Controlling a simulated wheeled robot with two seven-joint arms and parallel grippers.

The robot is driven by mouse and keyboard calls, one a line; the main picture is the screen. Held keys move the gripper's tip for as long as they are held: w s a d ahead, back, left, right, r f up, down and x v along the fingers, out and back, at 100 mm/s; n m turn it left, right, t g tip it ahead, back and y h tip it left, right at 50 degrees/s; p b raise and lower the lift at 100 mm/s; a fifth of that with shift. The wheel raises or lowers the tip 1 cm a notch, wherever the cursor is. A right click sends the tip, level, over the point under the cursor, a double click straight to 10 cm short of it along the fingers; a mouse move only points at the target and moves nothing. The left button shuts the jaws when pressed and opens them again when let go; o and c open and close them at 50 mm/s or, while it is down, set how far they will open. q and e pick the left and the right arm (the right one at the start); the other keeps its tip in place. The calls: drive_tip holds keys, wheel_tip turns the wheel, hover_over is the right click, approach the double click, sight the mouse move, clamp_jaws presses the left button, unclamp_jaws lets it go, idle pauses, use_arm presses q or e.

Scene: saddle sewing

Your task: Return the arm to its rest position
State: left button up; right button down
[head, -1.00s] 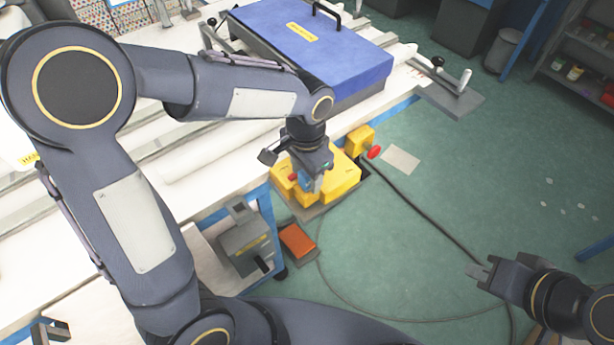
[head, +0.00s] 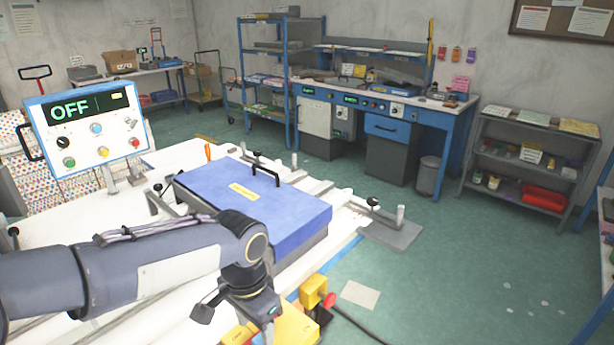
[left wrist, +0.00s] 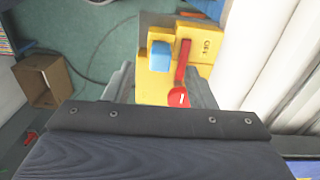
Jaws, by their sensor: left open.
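My left arm comes in from the left in the head view, over the white table (head: 185,157). Its gripper (head: 250,312) hangs down at the bottom edge, above the yellow box (head: 290,325). In the left wrist view, the open left gripper (left wrist: 160,88) has one finger on each side, with nothing held. The yellow box (left wrist: 205,45) lies below and ahead, with a red lever (left wrist: 182,75) and a blue block (left wrist: 160,56) between the fingers in the picture. Whether a finger touches the box cannot be told. My right gripper is out of view.
A control panel (head: 85,128) reading OFF stands at the table's far left. A blue case (head: 255,205) lies on the table close beyond my left forearm. A brown box (left wrist: 42,80) shows in the left wrist view. Green floor (head: 440,260) is clear at right.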

use_arm(q)
drive_tip(key=s+a+n+t+h, duration=0.1)
drive_tip(key=s+a+n, duration=0.3)
drive_tip(key=s, duration=0.4)
drive_tip(key=s+a+n+t+h, duration=0.2)
drive_tip(key=s+a+n+t, duration=0.2)
drive_tip(key=s, duration=0.3)
drive_tip(key=shift+s+a+r+n+t+h, duration=0.3)
drive_tip(key=shift+s+a+r+n, duration=0.1)
drive_tip(key=shift+n, duration=0.1)
drive_tip(key=shift+c, duration=0.2)
